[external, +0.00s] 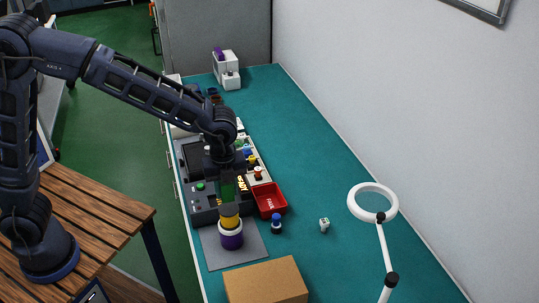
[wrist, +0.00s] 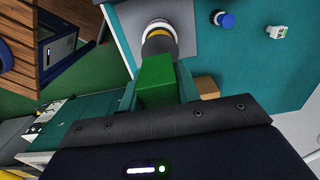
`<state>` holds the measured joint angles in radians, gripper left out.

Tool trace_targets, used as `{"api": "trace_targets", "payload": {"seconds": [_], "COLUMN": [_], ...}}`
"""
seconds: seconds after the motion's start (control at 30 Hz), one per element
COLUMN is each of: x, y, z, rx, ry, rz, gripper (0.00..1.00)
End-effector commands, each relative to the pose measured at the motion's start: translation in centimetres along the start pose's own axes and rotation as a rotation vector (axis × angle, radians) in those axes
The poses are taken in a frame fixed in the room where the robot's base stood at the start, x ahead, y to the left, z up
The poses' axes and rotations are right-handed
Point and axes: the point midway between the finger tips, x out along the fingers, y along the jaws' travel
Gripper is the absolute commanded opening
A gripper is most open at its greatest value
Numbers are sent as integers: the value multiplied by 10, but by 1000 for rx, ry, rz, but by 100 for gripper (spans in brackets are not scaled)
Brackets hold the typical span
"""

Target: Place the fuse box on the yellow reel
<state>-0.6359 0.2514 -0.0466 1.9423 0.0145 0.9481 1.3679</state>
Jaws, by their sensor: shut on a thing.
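My gripper (external: 226,178) is shut on a green block-shaped fuse box (external: 228,191). In the wrist view the fuse box (wrist: 157,78) sits between the two fingers (wrist: 158,88). The fuse box appears in line above the reel stack. I cannot tell whether its underside touches the reel. In the wrist view the yellow reel (wrist: 160,31) is partly hidden behind the fuse box.
A cardboard box (external: 265,281) lies at the near edge. A ring lamp (external: 373,202) stands farther right. The teal bench is clear beyond the cube.

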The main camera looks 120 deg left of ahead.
Motion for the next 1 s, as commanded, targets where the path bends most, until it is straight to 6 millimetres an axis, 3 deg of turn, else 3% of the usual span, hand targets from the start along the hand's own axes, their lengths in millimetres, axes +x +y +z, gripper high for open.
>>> {"api": "trace_targets", "payload": {"seconds": [0.3,0.7,0.73,0.8,0.83,1.0], "x": [38,42,41,41,41,41], "y": [0,0,0,0,0,0], "z": [0,0,0,0,0,0], "rx": [0,0,0,0,0,0], "ry": [0,0,0,0,0,0], "rz": [1,0,0,0,0,0], "gripper": [10,10,36,50,54,54]}}
